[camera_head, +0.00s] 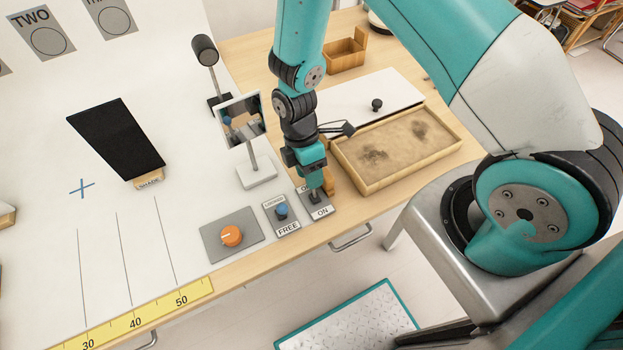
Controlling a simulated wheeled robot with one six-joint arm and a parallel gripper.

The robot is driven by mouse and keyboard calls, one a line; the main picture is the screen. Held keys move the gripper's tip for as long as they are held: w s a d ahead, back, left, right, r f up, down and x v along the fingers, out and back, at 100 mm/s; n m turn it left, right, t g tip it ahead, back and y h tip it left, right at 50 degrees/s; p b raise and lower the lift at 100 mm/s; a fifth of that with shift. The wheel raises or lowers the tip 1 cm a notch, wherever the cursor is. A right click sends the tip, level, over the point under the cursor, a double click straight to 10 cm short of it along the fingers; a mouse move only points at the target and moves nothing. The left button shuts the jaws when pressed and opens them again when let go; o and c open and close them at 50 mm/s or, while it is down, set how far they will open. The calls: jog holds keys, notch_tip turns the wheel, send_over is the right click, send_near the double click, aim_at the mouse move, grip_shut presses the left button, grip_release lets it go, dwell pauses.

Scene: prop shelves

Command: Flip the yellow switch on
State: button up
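A grey switch plate (328,207) lies near the front edge of the table, with an "ON" label at its front and a partly covered label at its back. A yellow-orange part (328,181), perhaps the yellow switch, shows just behind and to the right of my gripper. My gripper (315,196) points down over this plate, its tip at or just above it. It hides most of the switch, so I cannot tell the switch's position or whether I touch it. The fingers are too small and dark to tell open from shut.
Left of the plate are a blue knob (281,212) marked "FREE" and an orange dial (232,236). A small mirror on a stand (257,172) rises behind them. A sand tray (446,149) lies to the right. A black panel (117,138) stands at left.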

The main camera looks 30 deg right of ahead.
jog(key=shift+x, duration=1.6)
jog(key=shift+c, duration=0.2)
grip_shut()
